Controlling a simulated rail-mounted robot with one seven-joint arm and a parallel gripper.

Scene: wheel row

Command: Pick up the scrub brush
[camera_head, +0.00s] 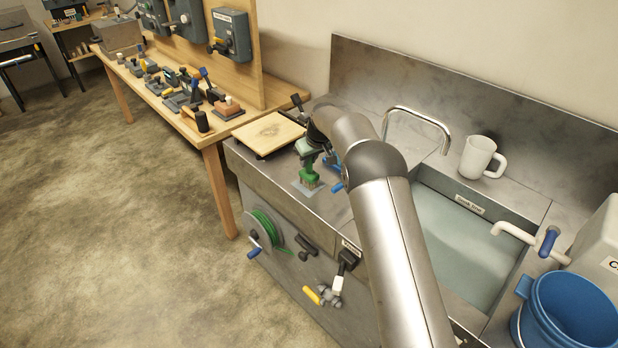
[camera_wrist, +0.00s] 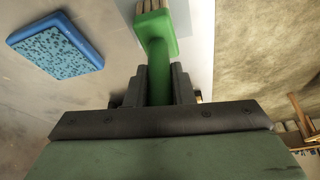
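The scrub brush (camera_head: 309,176) is green with pale bristles. In the head view it stands upright, bristles down, at a pale mat (camera_head: 300,189) on the steel counter; I cannot tell whether it touches the mat. In the wrist view its green handle (camera_wrist: 159,70) runs between the two dark fingers of my gripper (camera_wrist: 159,88), with the head and bristles at the top. The fingers lie against both sides of the handle, with no clear gap. In the head view my arm partly hides the gripper and the handle's upper end.
A blue sponge (camera_wrist: 55,47) lies beside the brush. A wooden board (camera_head: 268,133) is to the left on the counter. A faucet (camera_head: 418,117), a white mug (camera_head: 478,157), a water-filled basin (camera_head: 455,230) and a blue bucket (camera_head: 570,312) are to the right.

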